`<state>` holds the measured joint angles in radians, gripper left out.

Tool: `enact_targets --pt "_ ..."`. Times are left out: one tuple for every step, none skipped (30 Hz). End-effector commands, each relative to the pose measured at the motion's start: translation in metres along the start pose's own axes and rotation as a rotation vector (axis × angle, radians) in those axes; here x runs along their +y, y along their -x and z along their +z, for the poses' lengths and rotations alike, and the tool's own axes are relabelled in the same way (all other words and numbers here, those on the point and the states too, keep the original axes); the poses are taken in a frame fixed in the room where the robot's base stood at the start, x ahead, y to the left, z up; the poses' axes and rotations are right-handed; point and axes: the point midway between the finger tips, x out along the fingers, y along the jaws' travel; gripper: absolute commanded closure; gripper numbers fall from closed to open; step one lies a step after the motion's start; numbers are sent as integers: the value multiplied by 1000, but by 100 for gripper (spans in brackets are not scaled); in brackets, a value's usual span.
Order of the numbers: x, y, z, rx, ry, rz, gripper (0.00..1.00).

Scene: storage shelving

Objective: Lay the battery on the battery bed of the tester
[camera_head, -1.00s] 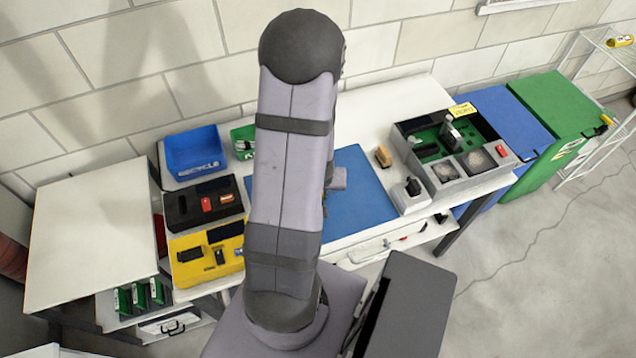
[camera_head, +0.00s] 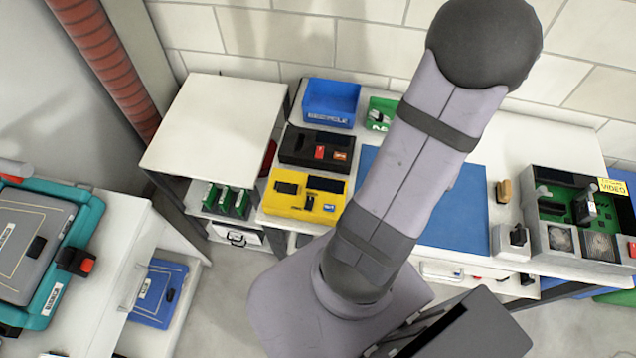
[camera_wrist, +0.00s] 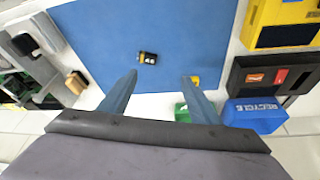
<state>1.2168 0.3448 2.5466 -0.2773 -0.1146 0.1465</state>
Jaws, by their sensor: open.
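Two devices stand left of the mat in the head view: a yellow one (camera_head: 272,208) with dark recesses and a black one (camera_head: 290,150) with a red part. They also show in the wrist view, the yellow (camera_wrist: 262,12) and the black (camera_wrist: 238,82). I cannot tell which is the tester.
A blue recycle bin (camera_head: 331,117) and a green bin (camera_head: 374,122) stand at the back of the bench. A grey box with green compartments (camera_head: 545,240) and a small light-coloured block device (camera_head: 513,240) stand to the right. Much of the mat is bare.

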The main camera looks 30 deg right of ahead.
Motion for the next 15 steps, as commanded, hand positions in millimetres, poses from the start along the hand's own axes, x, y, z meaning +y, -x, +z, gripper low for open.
enact_targets --pt "-17 5 -2 -8 49 -12 43" --pt "-27 8 -1 -17 78 -18 43" --pt "-41 13 0 -29 122 -28 43" --pt "-53 17 2 -40 156 -35 43" --pt "-65 22 5 -50 193 -43 43" --pt "-81 28 9 -65 245 -54 43" --pt "-93 34 13 -77 284 -63 43" --pt "-105 40 18 -89 323 -71 43" --pt "-120 47 25 -105 376 -82 43" --pt "-132 54 31 -116 416 -91 43" --pt "-142 60 37 -128 456 -99 43" --pt "-156 69 47 -144 510 -110 43" --pt "-165 76 54 -155 549 -119 43" --pt "-174 83 62 -167 590 -127 43" --pt "-185 92 74 -182 643 -138 43"
